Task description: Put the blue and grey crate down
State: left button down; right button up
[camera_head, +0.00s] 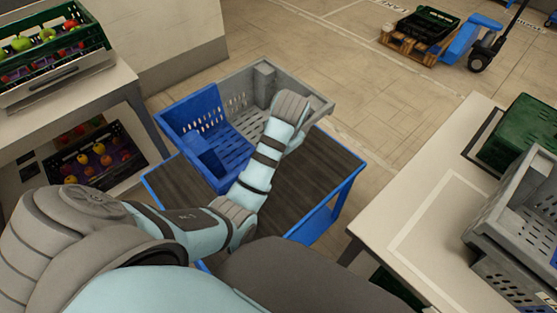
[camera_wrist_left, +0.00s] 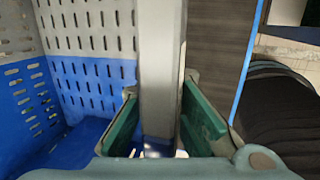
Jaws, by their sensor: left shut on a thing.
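My left arm reaches to the crate's near right side, and the wrist hides the fingers in the head view. In the left wrist view my left gripper (camera_wrist_left: 160,105) has its green-padded fingers on both sides of the crate's grey wall (camera_wrist_left: 160,50). My right gripper is not in view.
A white table at the right bears a grey crate (camera_head: 490,208) and a green crate (camera_head: 522,135). A shelf at the left holds fruit crates (camera_head: 62,62). A blue pallet truck (camera_head: 462,45) stands at the back. The conveyor's near part is bare.

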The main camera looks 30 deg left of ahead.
pick_arm(q)
notch_tip(320, 180, up, 6)
jog(key=p, duration=0.3)
jog(key=shift+r, duration=0.1)
dwell(0.5)
notch_tip(320, 180, down, 6)
jog(key=b, duration=0.4)
jog(key=shift+r, duration=0.2)
notch_tip(320, 180, down, 14)
jog(key=b, duration=0.2)
jog(key=shift+f+b, duration=0.15)
jog(key=shift+b, duration=0.15)
jog(key=shift+f, duration=0.15)
